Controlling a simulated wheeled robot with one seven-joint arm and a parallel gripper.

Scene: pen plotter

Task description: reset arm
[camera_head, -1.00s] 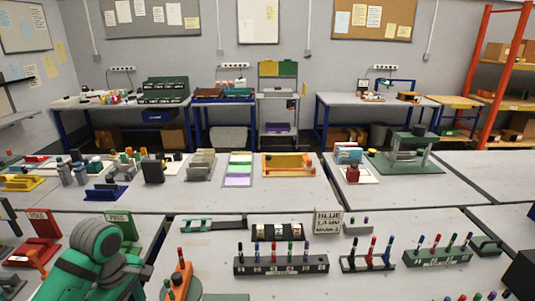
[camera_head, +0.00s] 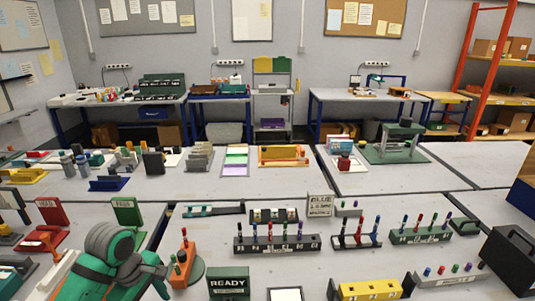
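My arm (camera_head: 112,262) shows at the lower left as thick green links with dark grey bands. It is bent, with a rounded joint at the top, and its lower parts run out of the bottom edge. I can make out no gripper fingers in this view, nor anything held. The arm covers part of the near table at the left.
Close to the arm's right stands an orange holder (camera_head: 183,266) with pens. A dark READY sign (camera_head: 228,283), a yellow block (camera_head: 370,290) and a black pen rack (camera_head: 277,244) stand on the near tables. A black case (camera_head: 512,262) is at right.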

